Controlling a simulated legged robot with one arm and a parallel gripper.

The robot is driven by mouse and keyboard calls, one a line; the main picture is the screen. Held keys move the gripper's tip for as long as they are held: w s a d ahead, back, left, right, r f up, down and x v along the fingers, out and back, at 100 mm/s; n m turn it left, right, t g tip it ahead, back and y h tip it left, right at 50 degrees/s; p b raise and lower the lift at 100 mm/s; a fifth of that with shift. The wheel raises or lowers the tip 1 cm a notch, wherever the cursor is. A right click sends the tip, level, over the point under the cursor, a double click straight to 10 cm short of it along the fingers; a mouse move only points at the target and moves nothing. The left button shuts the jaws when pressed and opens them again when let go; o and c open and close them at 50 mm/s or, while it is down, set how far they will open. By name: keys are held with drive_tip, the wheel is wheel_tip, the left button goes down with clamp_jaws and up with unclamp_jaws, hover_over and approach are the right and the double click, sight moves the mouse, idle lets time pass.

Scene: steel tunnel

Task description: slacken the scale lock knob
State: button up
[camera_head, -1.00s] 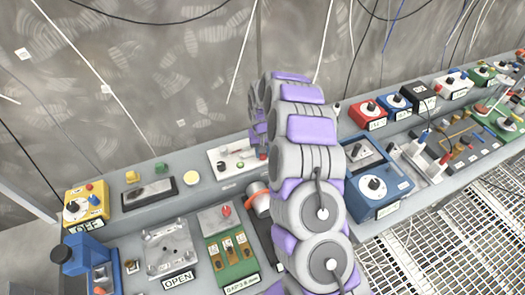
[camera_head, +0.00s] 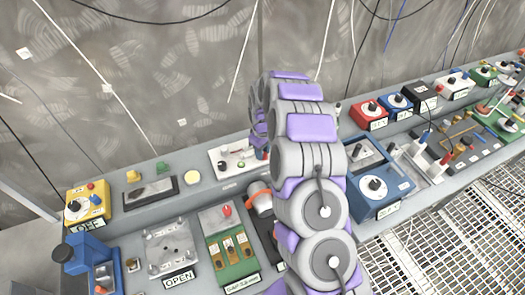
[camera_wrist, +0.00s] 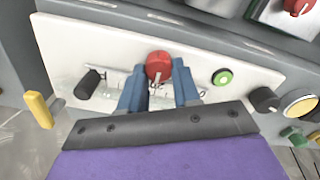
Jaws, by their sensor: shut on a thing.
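In the wrist view a white panel (camera_wrist: 75,50) carries a printed scale (camera_wrist: 112,82) with a round red knob (camera_wrist: 158,66) at its middle. The blue fingers of my gripper (camera_wrist: 158,88) are shut on the red knob, one on each side. The knob's lower part and part of the scale are hidden by the fingers and the dark gripper edge. In the head view the white panel (camera_head: 222,153) stands on the back shelf, partly covered by my arm. The gripper's fingertips are hidden there.
On the same panel are a black knob (camera_wrist: 88,83) at left, a green button (camera_wrist: 222,77) and a black knob (camera_wrist: 264,99) at right. A yellow lever (camera_wrist: 38,110) stands at left. Blue (camera_head: 374,186) and green (camera_head: 232,262) boxes crowd the bench near my arm.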

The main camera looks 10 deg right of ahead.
idle(0.5)
drive_tip(key=o, duration=1)
drive_tip(key=shift+o, duration=0.2)
wheel_tip(320, 180, up, 17)
drive_tip(key=shift+p, duration=0.45)
drive_tip(key=shift+r, duration=0.1)
